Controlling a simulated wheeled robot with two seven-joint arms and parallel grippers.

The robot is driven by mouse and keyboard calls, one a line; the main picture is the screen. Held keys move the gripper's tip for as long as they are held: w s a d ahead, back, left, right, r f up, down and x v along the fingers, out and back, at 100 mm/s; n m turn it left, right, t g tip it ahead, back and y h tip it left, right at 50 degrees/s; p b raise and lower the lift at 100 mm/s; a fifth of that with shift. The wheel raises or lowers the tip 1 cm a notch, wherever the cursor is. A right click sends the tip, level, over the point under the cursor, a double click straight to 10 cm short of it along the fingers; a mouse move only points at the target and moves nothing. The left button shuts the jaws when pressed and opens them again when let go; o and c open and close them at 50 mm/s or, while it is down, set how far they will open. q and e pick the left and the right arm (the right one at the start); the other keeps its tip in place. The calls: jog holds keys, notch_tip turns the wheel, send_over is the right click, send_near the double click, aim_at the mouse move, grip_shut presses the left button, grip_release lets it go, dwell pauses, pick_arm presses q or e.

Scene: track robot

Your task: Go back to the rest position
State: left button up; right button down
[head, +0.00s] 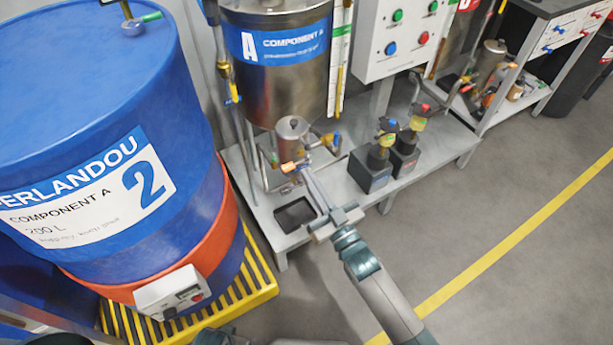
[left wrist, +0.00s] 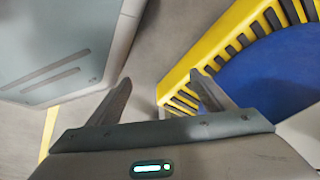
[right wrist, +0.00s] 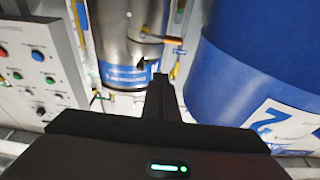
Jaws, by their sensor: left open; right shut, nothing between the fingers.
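My right gripper (head: 306,174) reaches in from the lower right in the head view. Its fingers are shut with nothing between them. The tips appear beside a small steel vessel (head: 292,134) with an orange-handled valve (head: 289,167), over the grey bench; I cannot tell whether they touch anything. In the right wrist view the closed fingers (right wrist: 159,82) point toward a steel tank (right wrist: 125,40). My left gripper (left wrist: 161,80) is open and empty in its wrist view, above the floor near a yellow-slatted pallet (left wrist: 185,85).
A large blue drum (head: 95,110) with an orange band stands at left on the yellow pallet (head: 262,290). The grey bench (head: 345,200) carries dark pump blocks (head: 372,172). A control panel (head: 402,40) hangs above. Open floor (head: 480,210) with a yellow line lies right.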

pick_arm(q)
jog(key=shift+w+r, duration=0.1)
jog(key=shift+w, duration=0.15)
